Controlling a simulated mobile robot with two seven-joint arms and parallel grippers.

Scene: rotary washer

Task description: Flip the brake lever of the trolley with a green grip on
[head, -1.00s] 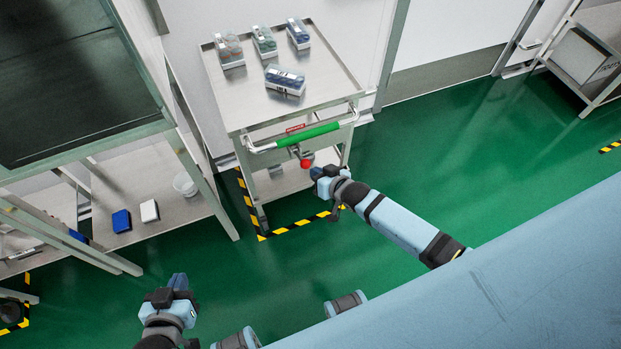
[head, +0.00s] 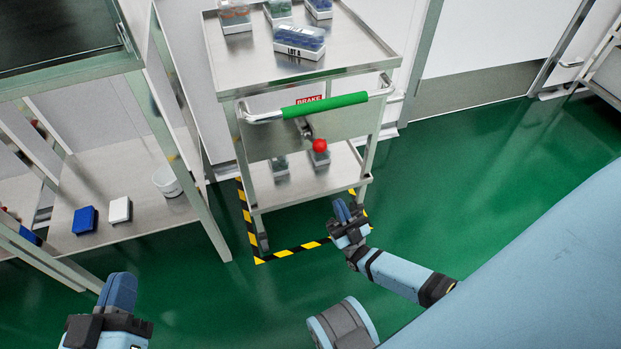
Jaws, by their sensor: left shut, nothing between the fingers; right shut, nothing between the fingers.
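The trolley (head: 240,85) with a green grip (head: 325,105) stands at the top middle of the head view. Its brake lever has a red ball knob (head: 320,145) and hangs below the grip, under a red BRAKE label (head: 309,99). The lever's shaft is partly hidden by the grip. My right gripper (head: 341,207) is shut and empty, below the red knob and apart from it. My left gripper (head: 120,290) is shut and empty at the lower left, far from the trolley.
Several boxes of vials, one marked LOT A (head: 298,43), stand on the trolley top. A steel bench (head: 130,160) with a blue box (head: 85,219), a white box (head: 120,210) and a white cup (head: 167,181) is at left. Yellow-black floor tape (head: 285,252) borders the trolley. Green floor is clear at right.

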